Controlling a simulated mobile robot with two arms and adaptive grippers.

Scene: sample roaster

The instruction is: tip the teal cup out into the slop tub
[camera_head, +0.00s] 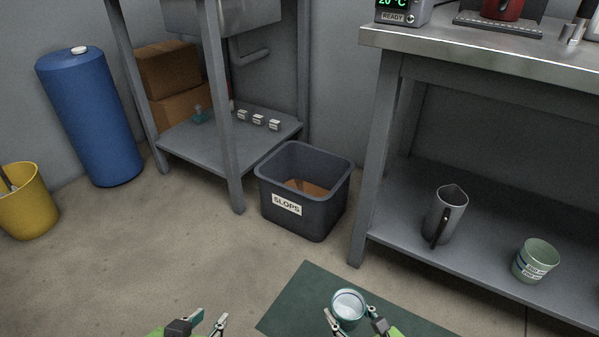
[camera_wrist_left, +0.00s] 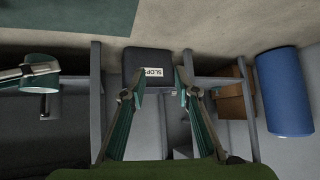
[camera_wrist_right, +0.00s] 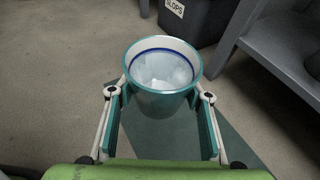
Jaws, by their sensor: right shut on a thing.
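The teal cup (camera_head: 348,307) is upright at the bottom of the head view, with pale, whitish contents inside. My right gripper (camera_head: 351,318) is shut on the cup, one finger on each side. The right wrist view shows the cup (camera_wrist_right: 162,79) between the fingers of the right gripper (camera_wrist_right: 160,105), above a dark green mat. The slop tub (camera_head: 284,203), dark grey and labelled SLOPS, stands on the floor beyond the cup, with something brown inside. My left gripper (camera_head: 207,323) is open and empty; its left wrist view also shows the tub (camera_wrist_left: 140,58).
The dark green mat (camera_head: 296,296) lies on the floor. A shelf at right holds a metal jug (camera_head: 446,214) and a pale green tub (camera_head: 535,261). A blue barrel (camera_head: 92,118) and yellow bucket (camera_head: 26,202) stand at left. Floor before the slop tub is clear.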

